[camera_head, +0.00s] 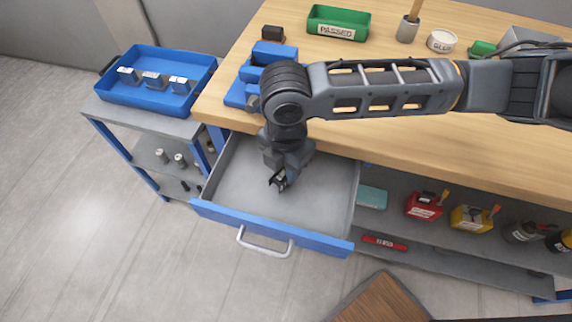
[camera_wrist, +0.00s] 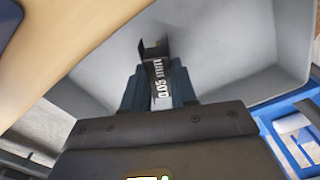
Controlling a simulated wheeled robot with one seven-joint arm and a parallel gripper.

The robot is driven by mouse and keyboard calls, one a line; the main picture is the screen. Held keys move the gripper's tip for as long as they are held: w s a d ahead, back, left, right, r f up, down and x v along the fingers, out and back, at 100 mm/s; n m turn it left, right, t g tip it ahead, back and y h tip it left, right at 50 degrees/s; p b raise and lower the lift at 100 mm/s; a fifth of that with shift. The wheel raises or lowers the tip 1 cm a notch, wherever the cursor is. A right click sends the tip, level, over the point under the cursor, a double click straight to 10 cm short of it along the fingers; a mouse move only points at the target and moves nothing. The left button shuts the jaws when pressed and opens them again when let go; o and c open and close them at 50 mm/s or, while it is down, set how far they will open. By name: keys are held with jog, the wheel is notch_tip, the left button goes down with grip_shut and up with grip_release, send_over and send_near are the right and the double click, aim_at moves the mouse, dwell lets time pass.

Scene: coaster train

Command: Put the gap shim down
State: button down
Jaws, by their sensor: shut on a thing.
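My gripper (camera_head: 279,182) points down into the open drawer (camera_head: 225,172) under the workbench. In the wrist view my gripper (camera_wrist: 158,88) is shut on the gap shim (camera_wrist: 157,78), a narrow dark strip with a pale label reading 0.05. A dark end of the shim sticks out past the fingertips. The grey drawer floor lies beyond the shim and looks empty. I cannot tell whether the shim touches the floor. In the head view the shim is too small to make out clearly.
The wooden bench top (camera_head: 420,150) overhangs the drawer's back. The drawer's blue front (camera_head: 270,228) has a silver handle. A blue tray (camera_head: 140,92) with several labelled blocks stands on a cart at left. A green PASSED bin (camera_head: 338,22) sits on the bench. Shelves with bottles lie at right.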

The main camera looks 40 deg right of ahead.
jog(key=shift+f, duration=0.2)
jog(key=c, duration=0.9)
grip_release()
jog(key=shift+r, duration=0.1)
notch_tip(320, 180, up, 12)
jog(key=shift+r, duration=0.2)
